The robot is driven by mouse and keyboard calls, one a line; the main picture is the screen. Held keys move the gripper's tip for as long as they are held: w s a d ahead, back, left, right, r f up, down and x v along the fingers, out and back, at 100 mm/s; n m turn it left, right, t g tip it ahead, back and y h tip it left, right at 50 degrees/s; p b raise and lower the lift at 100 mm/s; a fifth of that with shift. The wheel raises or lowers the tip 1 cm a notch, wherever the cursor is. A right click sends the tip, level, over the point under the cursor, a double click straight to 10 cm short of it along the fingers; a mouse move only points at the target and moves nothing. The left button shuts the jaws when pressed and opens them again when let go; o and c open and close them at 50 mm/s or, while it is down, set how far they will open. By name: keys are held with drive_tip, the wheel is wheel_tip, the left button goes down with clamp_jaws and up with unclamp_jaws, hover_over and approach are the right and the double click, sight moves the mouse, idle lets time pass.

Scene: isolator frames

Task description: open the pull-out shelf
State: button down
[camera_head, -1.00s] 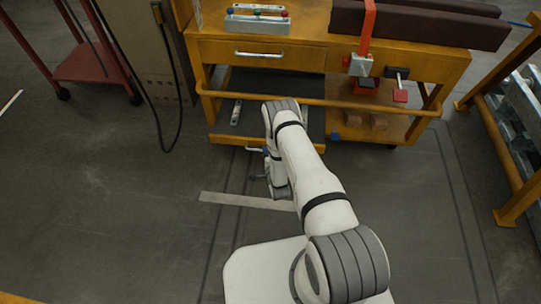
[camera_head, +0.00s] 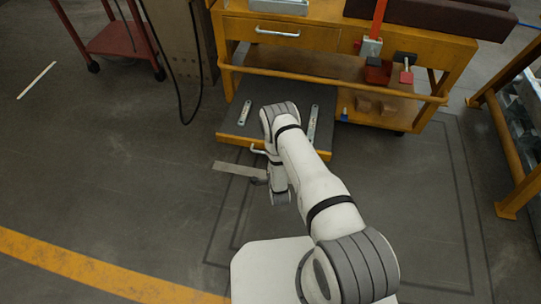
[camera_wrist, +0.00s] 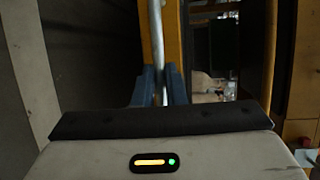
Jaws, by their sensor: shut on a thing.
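The pull-out shelf (camera_head: 270,90) has a dark top and a yellow front edge. It stands well out from the yellow workbench, below the drawer and the front rail. Its metal handle (camera_head: 257,150) shows at the front edge, left of my arm. In the wrist view the handle bar (camera_wrist: 157,45) runs between the two blue fingers of my gripper (camera_wrist: 161,88), which are shut on it. In the head view my wrist hides the fingers and part of the shelf front.
Two metal tools (camera_head: 245,112) (camera_head: 313,122) lie on the shelf. The closed drawer (camera_head: 290,34) is above it. A red cart (camera_head: 122,38) stands at the back left and a yellow rack (camera_head: 510,140) at the right. The floor left of the shelf is clear.

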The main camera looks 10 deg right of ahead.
drive_tip(key=c, duration=1.5)
unclamp_jaws()
drive_tip(key=s+p, duration=0.1)
drive_tip(key=s, duration=0.1)
drive_tip(key=s+r, duration=0.1)
drive_tip(key=s, duration=0.2)
drive_tip(key=s+p, duration=0.1)
drive_tip(key=s, duration=0.1)
drive_tip(key=shift+s+d+r+p, duration=0.15)
drive_tip(key=shift+s+d+p, duration=0.15)
drive_tip(key=shift+p, duration=0.05)
